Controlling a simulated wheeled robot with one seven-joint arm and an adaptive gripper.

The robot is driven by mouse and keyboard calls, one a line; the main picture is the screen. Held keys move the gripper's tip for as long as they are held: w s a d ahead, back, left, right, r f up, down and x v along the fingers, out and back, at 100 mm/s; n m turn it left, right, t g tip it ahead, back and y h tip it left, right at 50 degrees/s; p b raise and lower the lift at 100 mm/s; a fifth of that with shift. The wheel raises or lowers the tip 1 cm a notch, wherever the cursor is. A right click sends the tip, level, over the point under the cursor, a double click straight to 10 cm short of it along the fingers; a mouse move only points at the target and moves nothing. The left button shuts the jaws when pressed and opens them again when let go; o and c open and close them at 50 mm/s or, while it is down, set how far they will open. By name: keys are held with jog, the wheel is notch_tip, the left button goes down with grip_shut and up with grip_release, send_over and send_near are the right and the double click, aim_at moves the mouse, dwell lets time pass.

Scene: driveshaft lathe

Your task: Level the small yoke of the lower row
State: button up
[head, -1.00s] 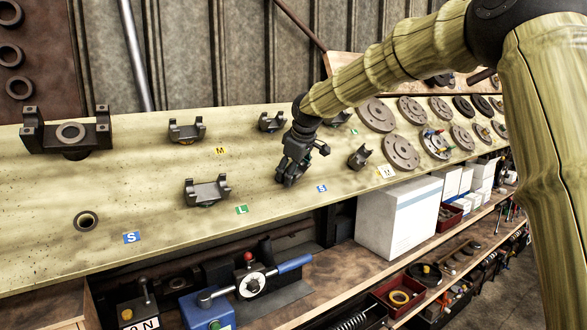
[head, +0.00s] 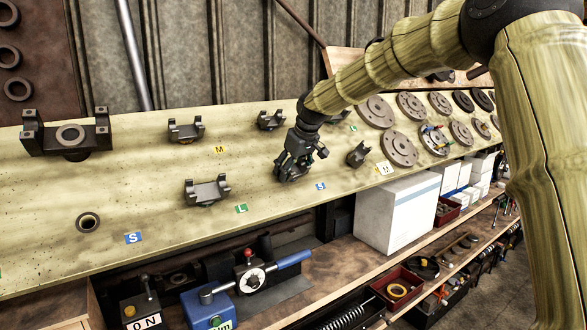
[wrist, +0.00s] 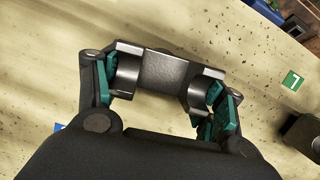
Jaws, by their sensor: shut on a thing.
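A dark metal yoke (wrist: 168,78) lies between the green finger pads of my gripper (wrist: 166,95) in the wrist view, and the gripper is shut on it. Its two arms stand at the pads, and its smooth middle shows. In the head view my gripper (head: 291,170) is on the sloped board, above and left of a blue S label (head: 320,186). There the fingers largely cover the held yoke, so its tilt against the board is hard to tell.
Another yoke (head: 207,190) sits left, near the green L label (head: 241,208). A tilted yoke (head: 358,154) stands close on the right. More yokes (head: 271,120) line the upper row. Round flanges (head: 400,150) fill the board's right side. White boxes (head: 396,215) stand below.

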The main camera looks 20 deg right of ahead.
jog(key=shift+s+a+f+m+p, duration=0.1)
jog(key=shift+f+m+p, duration=0.15)
jog(key=shift+m+p, duration=0.3)
jog(key=shift+f, duration=0.2)
dwell(0.5)
jog(key=o, duration=1.9)
jog(key=shift+a+r, duration=0.15)
jog(key=shift+a, duration=0.05)
jog(key=shift+r, duration=0.15)
